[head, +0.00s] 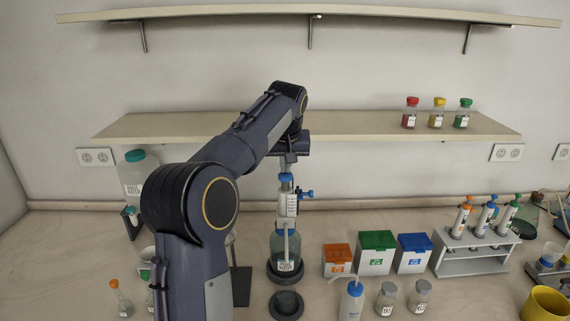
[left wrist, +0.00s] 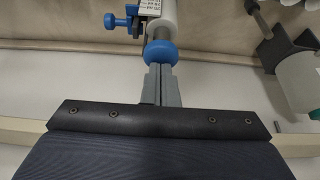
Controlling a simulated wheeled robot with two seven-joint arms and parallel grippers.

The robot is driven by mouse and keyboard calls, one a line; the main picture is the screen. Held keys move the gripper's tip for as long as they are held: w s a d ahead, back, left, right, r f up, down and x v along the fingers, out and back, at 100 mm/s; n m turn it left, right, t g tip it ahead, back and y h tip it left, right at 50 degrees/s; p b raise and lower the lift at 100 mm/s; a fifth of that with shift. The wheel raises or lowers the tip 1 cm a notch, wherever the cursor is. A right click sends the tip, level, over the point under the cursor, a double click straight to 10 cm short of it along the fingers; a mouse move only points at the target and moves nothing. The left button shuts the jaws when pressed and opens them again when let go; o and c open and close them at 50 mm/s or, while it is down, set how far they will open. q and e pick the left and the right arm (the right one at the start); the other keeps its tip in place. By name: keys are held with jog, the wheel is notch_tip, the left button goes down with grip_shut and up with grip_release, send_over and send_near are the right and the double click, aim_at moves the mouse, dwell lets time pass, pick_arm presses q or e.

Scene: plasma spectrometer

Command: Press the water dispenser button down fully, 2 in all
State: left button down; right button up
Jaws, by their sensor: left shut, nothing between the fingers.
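The dispenser (head: 287,204) stands upright on its labelled glass bottle (head: 286,262), with a blue knob on its side. Its blue round button (head: 286,178) is at the top, and the button also shows in the left wrist view (left wrist: 160,53). My left gripper (head: 288,167) points down right above the button, its fingers shut with nothing between them. In the left wrist view the fingertips (left wrist: 160,70) are at the button and overlap its edge; I cannot tell whether they touch it. My right gripper is not in view.
A large green-capped bottle (head: 138,172) stands at the left, partly behind my arm. Orange, green (head: 375,252) and blue boxes and a pipette rack (head: 470,250) stand right of the dispenser. A wash bottle (head: 352,300) is in front. A shelf (head: 350,125) runs behind.

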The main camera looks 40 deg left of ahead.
pick_arm(q)
jog(key=shift+r+p, duration=0.45)
jog(key=shift+r, duration=1.25)
dwell(0.3)
jog(key=shift+r, duration=2.55)
jog(key=s+d+f+m+t+h+b, duration=0.1)
jog(key=s+d+f+m+h+b, duration=0.1)
jog(key=s+d+f, duration=1)
jog(key=s+d+f+m+t+h+b, duration=0.1)
jog(key=s+d+f+m+h, duration=0.3)
jog(key=s+d+f, duration=0.8)
jog(key=s+f+b, duration=0.1)
jog(key=s, duration=0.5)
jog(key=shift+s+d+f+h+b, duration=0.25)
jog(key=shift+d+f+h+b, duration=0.05)
jog(key=shift+d+f+h, duration=0.1)
